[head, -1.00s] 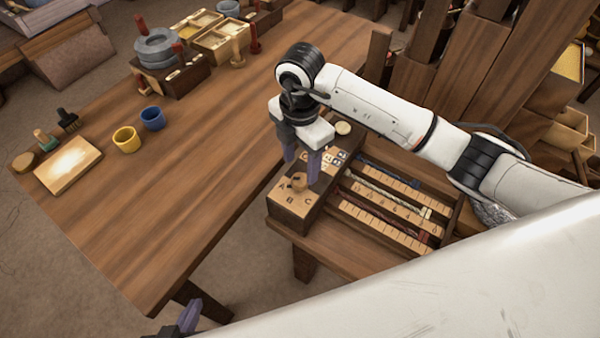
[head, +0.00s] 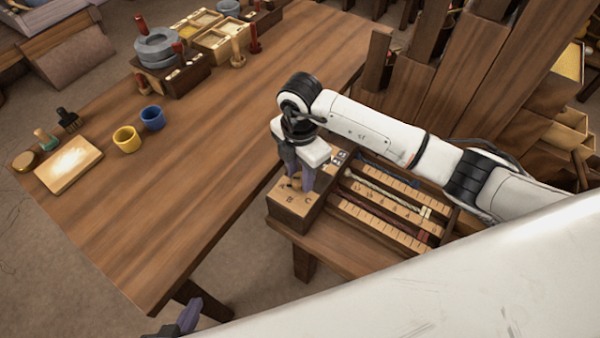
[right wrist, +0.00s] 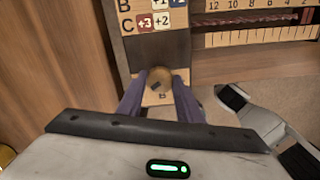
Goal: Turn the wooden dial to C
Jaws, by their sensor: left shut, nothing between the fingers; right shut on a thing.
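The wooden dial (right wrist: 160,76) is a round knob on a light wooden face on top of a dark wooden box (head: 290,219). The letters A, B and C are marked around it in the head view. My right gripper (head: 298,183) is shut on the dial from above, its purple fingers on either side of the knob in the right wrist view (right wrist: 160,88). A dark mark shows on the knob's near side, slightly left of the B; the exact setting is hard to read. My left gripper (head: 189,318) is shut and empty at the bottom edge, away from the box.
Behind the dial, the box carries a panel of coloured number tiles (right wrist: 154,22). Beside it lie ruled strips with cords (head: 385,205). The long wooden table (head: 190,185) is mostly clear, with a yellow cup (head: 127,140), a blue cup (head: 153,118) and a quern (head: 158,48).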

